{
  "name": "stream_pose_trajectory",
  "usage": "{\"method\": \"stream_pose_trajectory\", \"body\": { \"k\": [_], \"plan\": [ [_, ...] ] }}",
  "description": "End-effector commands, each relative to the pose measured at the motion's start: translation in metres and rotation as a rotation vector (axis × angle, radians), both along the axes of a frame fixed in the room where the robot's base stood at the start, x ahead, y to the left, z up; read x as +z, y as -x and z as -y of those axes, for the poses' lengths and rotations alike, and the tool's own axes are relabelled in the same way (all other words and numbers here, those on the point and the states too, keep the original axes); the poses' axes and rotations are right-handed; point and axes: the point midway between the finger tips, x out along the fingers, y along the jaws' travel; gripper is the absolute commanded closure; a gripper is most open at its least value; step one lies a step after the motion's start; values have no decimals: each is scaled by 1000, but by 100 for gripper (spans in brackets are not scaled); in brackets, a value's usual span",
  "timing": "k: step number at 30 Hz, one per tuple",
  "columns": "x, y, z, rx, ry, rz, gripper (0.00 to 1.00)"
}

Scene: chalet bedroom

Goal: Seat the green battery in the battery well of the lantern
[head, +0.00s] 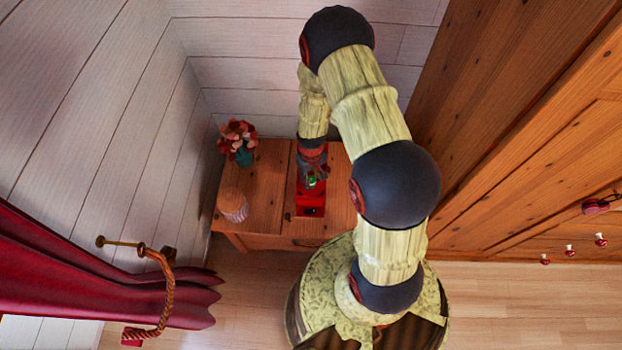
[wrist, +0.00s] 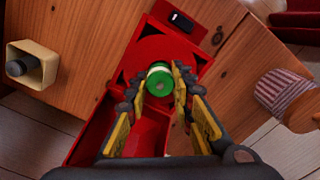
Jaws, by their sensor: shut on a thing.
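The red lantern (head: 311,204) lies on the wooden cabinet top. My gripper (wrist: 160,82) is shut on the green battery (wrist: 158,79), whose round end faces the wrist camera. The battery overlaps the lower part of the recess; I cannot tell how high it is above it or whether it touches. In the head view, my gripper (head: 312,176) and the green battery (head: 311,181) are small above the lantern's far part.
A jar with a striped side (head: 234,205) stands left of the lantern. A vase of reddish flowers (head: 240,140) stands at the back left of the cabinet top (head: 262,190). A tall wooden wardrobe (head: 520,120) is at the right. A red curtain (head: 90,265) hangs at the left.

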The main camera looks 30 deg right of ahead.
Motion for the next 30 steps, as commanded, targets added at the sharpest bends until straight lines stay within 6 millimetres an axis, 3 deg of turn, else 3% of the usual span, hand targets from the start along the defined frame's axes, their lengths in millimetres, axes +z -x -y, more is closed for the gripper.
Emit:
{"method": "stream_pose_trajectory", "body": {
  "k": [10, 20, 26, 30],
  "plan": [
    [-1, 0, 0, 0, 0, 0, 59],
    [1, 0, 0, 0, 0, 0, 58],
    [25, -1, 0, 0, 1, 3, 58],
    [56, -1, 1, 0, 1, 4, 58]
  ]
}}
